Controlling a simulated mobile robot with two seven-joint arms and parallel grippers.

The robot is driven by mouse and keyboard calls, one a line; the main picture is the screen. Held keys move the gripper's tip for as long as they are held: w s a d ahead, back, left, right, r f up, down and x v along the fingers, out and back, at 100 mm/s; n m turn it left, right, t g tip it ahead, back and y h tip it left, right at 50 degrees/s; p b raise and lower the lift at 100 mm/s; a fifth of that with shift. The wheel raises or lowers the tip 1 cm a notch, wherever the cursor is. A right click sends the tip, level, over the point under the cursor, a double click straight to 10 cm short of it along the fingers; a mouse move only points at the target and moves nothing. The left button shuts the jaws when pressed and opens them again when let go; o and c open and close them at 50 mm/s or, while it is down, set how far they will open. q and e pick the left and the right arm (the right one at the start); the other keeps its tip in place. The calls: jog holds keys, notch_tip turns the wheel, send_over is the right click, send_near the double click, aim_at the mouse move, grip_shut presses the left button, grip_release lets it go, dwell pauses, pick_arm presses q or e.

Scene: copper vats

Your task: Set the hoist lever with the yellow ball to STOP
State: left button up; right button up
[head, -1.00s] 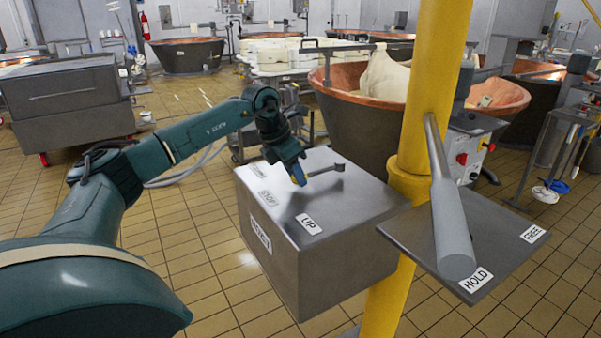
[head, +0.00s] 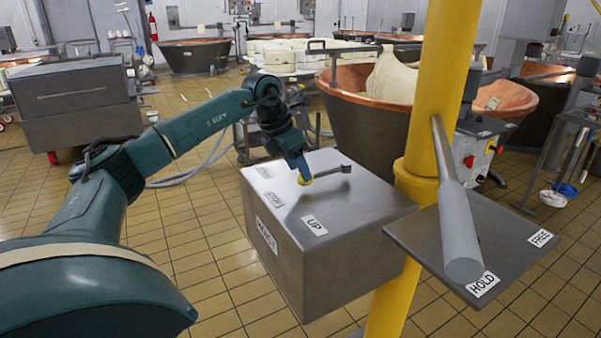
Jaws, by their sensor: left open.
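The hoist box (head: 330,235) is a grey metal box with DOWN (head: 264,171), STOP (head: 274,199) and UP (head: 314,225) labels along its top's left side. Its lever (head: 330,173) runs from a pivot at the back right to the yellow ball (head: 304,182). The lever points left, roughly towards STOP, a little to its DOWN side. My left gripper (head: 300,168) is open, its blue fingers right at the ball, which shows just below them. I cannot tell whether they touch it. My right gripper is not in view.
A yellow post (head: 432,100) stands right of the box. It carries a plate (head: 410,232) with HOLD and FREE labels and a thick grey lever (head: 457,220). A copper vat (head: 350,115) is behind. Tiled floor (head: 190,235) is open left of the box.

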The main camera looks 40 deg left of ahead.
pick_arm(q)
jog(key=v, duration=1)
jog(key=shift+r, duration=0.25)
jog(key=shift+s, duration=0.15)
